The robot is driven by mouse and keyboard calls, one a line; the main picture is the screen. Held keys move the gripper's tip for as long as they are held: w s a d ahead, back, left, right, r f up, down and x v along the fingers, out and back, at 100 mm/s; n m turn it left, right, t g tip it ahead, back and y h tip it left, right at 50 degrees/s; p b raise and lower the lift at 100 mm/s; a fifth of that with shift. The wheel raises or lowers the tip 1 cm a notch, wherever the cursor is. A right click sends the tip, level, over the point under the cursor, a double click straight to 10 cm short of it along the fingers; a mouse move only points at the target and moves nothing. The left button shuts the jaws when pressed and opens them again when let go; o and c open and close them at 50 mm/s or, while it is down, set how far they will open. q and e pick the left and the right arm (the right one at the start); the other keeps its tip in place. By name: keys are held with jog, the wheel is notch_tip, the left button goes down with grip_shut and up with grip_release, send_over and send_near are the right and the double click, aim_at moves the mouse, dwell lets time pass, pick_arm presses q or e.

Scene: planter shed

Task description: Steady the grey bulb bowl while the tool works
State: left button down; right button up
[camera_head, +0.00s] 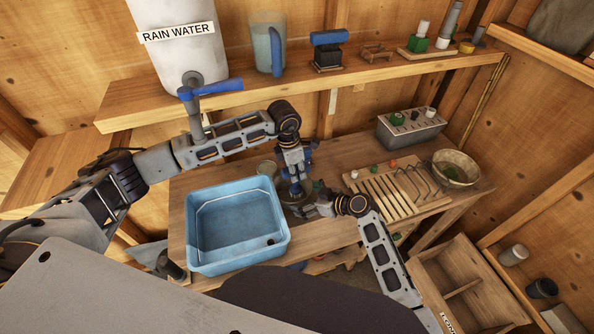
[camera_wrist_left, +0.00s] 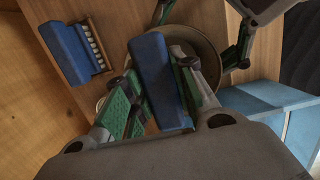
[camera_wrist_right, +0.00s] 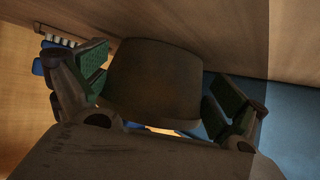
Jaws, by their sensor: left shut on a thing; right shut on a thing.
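The grey bulb bowl (camera_head: 284,194) stands on the bench just right of the blue tub, partly hidden by my grippers. My right gripper (camera_head: 308,205) is shut on the bowl from the near right side. In the right wrist view the bowl (camera_wrist_right: 152,75) fills the space between the green-padded fingers. My left gripper (camera_head: 294,186) is above the bowl, shut on a tool with a blue handle (camera_wrist_left: 160,80). The handle lies between its green pads in the left wrist view, over the round bowl rim (camera_wrist_left: 207,45). The tool's working end is hidden.
The blue tub (camera_head: 198,262) stands close left of the bowl. A blue-backed brush (camera_wrist_left: 72,52) lies near it. A slatted wooden rack (camera_head: 378,195), a woven basket (camera_head: 473,168) and a grey block holder (camera_head: 410,133) are to the right. A shelf (camera_head: 350,78) runs behind.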

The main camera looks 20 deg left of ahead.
aim_at(286, 171)
pick_arm(q)
jog(key=shift+a, duration=0.15)
jog(key=shift+s+a, duration=0.15)
jog(key=shift+a, duration=0.7)
jog(key=shift+s+a, duration=0.1)
jog(key=shift+s, duration=0.05)
jog(key=shift+s+a, duration=0.3)
jog(key=shift+s, duration=0.35)
jog(key=shift+f, duration=0.1)
jog(key=shift+s, duration=0.1)
jog(key=shift+s+d, duration=0.5)
jog(key=shift+s, duration=0.35)
